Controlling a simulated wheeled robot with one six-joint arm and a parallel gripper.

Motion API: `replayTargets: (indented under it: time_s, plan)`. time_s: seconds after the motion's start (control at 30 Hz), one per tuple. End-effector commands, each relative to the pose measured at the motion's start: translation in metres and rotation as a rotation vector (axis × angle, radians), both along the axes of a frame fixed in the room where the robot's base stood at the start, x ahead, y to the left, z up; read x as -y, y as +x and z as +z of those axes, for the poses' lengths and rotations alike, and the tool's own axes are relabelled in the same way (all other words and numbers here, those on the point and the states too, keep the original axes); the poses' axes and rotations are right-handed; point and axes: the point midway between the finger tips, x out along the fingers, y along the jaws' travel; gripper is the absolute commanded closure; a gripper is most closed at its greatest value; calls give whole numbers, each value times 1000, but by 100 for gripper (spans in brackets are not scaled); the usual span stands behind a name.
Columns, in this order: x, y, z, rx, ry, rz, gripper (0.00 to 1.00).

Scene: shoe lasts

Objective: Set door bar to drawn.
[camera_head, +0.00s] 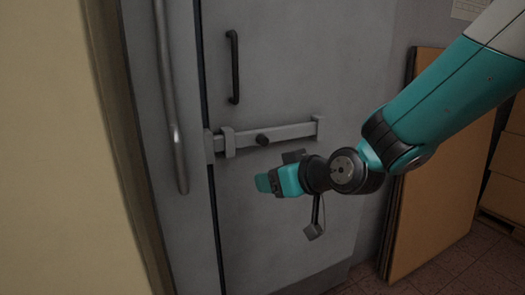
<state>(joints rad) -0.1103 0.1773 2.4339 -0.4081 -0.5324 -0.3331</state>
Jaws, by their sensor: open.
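The door bar (285,132) is a grey flat bar lying level across the grey metal door (300,60). It runs through brackets (228,142) near its left and right ends. A dark round knob (262,139) sticks out from its middle. The bar's left end reaches the dark seam at the door's left edge, at a small keeper (208,146). My gripper (266,183), with teal fingers, is open just below the knob and in front of the door, pointing left. It appears apart from the knob, and nothing shows between its fingers.
A dark vertical pull handle (234,67) is above the bar. A long grey vertical handle (172,110) stands left of the seam. Brown flat boards (425,220) lean at the right, by stacked boxes (507,155). A beige surface (60,150) fills the left foreground.

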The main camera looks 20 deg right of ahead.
Motion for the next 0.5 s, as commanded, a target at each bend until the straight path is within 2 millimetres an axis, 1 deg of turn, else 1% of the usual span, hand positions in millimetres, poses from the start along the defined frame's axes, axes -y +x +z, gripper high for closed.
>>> replayTargets:
  time_s: [0.03,0.1,0.2,0.33,0.4,0.5]
  plan:
    - [11,18,-12,77,-1,-47,41]
    - [26,38,-15,193,-10,-111,41]
    - [45,57,-17,326,-27,-186,41]
    - [61,68,-18,436,-47,-248,41]
    - [65,71,-16,468,-52,-265,41]
    - [66,78,-13,484,-56,-273,41]
